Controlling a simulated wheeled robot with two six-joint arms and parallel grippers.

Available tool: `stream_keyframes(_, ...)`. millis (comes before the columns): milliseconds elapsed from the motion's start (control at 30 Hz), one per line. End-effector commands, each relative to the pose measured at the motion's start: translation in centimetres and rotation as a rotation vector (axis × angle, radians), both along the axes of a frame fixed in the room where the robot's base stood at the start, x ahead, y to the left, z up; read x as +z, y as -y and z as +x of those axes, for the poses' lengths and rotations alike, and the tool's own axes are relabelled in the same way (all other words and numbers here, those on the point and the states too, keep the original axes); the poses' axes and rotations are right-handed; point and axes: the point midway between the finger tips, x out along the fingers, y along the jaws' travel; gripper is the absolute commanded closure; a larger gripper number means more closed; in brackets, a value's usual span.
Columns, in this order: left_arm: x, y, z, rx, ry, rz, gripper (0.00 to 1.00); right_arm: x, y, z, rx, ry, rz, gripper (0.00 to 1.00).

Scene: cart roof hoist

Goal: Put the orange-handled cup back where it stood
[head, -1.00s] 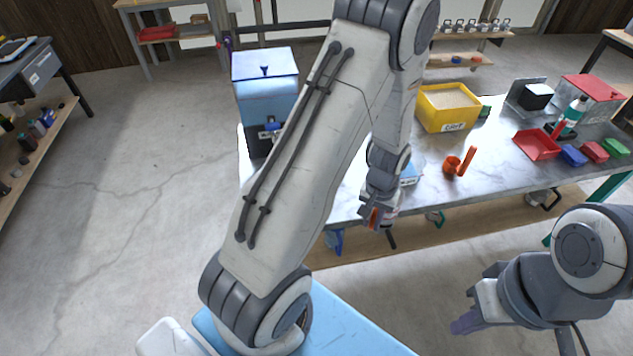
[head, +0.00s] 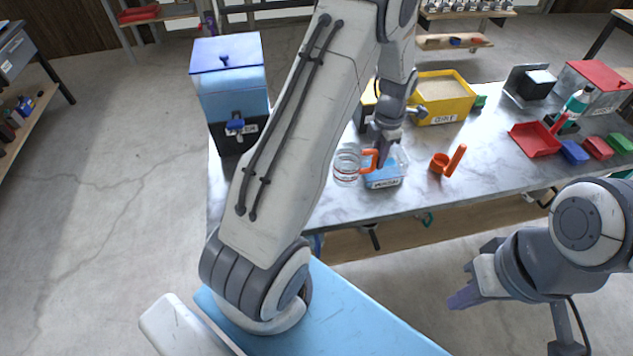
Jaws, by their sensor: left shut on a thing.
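The orange-handled cup (head: 346,166) is a clear glass with an orange handle. It is over the front part of the marble-topped table, left of a labelled clear-and-blue container (head: 384,178). My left gripper (head: 382,158) is shut on the handle from the right side of the cup. I cannot tell whether the cup's base touches the table. My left arm passes just left of the cup. My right gripper (head: 466,284) is off the table at the lower right, away from the cup, and its finger gap is unclear.
A blue-lidded dispenser with a tap (head: 232,92) stands at the table's left end. A yellow bin (head: 443,100) stands behind the gripper. An orange scoop-like piece (head: 447,162), a red tray (head: 535,140) and small coloured boxes lie to the right. Bare tabletop (head: 470,188) shows at the front.

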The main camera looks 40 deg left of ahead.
Motion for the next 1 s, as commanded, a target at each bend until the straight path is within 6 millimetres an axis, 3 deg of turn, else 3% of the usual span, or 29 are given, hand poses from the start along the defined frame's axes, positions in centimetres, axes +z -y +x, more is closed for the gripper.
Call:
stream_keyframes(167, -0.5, -1.0, 0.0, 0.067, -0.005, 0.001, 1.00, 0.5, 0.0, 0.0, 0.000, 0.000, 0.000, 1.00)
stream_keyframes(633, -6.1, -10.1, -1.9, 0.062, -0.002, 0.000, 1.00, 3.8, 0.0, 0.0, -0.002, 0.000, 0.000, 1.00)
stream_keyframes(867, -7.6, -11.2, -2.2, 0.059, -0.002, 0.000, 1.00, 4.4, 0.0, 0.0, -0.002, 0.000, 0.000, 1.00)
stream_keyframes(1000, -9.6, -11.2, -2.3, 0.059, -0.004, 0.000, 1.00, 5.3, 0.0, 0.0, -0.003, 0.000, 0.000, 1.00)
